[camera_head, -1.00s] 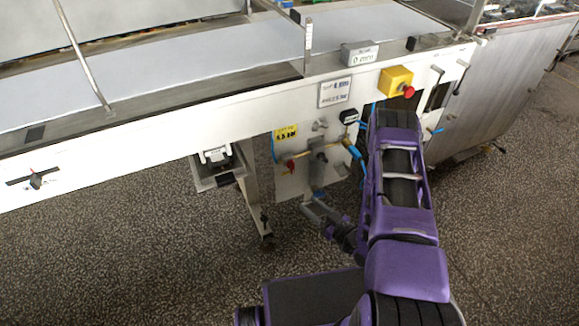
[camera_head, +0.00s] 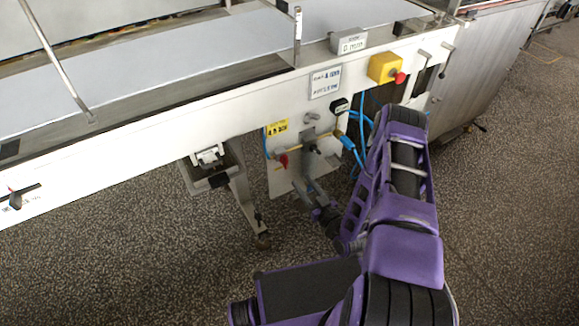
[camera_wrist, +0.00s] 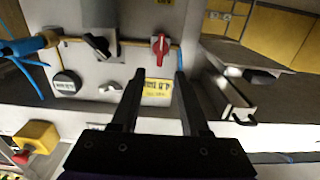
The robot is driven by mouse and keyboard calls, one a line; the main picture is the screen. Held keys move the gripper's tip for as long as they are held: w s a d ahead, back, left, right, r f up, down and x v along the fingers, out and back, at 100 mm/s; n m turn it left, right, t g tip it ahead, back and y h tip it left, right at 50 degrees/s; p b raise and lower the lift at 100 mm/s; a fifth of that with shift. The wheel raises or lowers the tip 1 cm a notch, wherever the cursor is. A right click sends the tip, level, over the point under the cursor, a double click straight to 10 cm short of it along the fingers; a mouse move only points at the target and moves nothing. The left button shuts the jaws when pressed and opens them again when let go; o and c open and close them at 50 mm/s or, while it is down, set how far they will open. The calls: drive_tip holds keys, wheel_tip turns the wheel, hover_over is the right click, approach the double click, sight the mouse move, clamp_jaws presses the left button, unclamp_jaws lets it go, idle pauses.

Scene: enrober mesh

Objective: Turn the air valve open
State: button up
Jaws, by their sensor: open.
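The air valve appears to be the small red handle (camera_wrist: 160,46) on a thin brass line in the wrist view. In the head view the red handle (camera_head: 282,160) is low on the white panel, just below a yellow label (camera_head: 277,128). My gripper (camera_wrist: 159,74) is open and empty. Its two black fingers point towards the panel, with the red handle beyond their tips and roughly between them. They appear apart from the handle. In the head view my gripper (camera_head: 300,188) is just below and right of the handle, its fingertips hard to make out.
A grey block with a black lever (camera_wrist: 98,45) is beside the valve. Blue hoses (camera_head: 352,146) hang to its right in the head view. A yellow box with a red button (camera_head: 385,68) is higher up. A bracket (camera_wrist: 232,98) juts out at right in the wrist view.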

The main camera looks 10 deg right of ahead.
sight(287, 162)
drive_tip(key=x, duration=0.9)
drive_tip(key=shift+b, duration=0.35)
clamp_jaws()
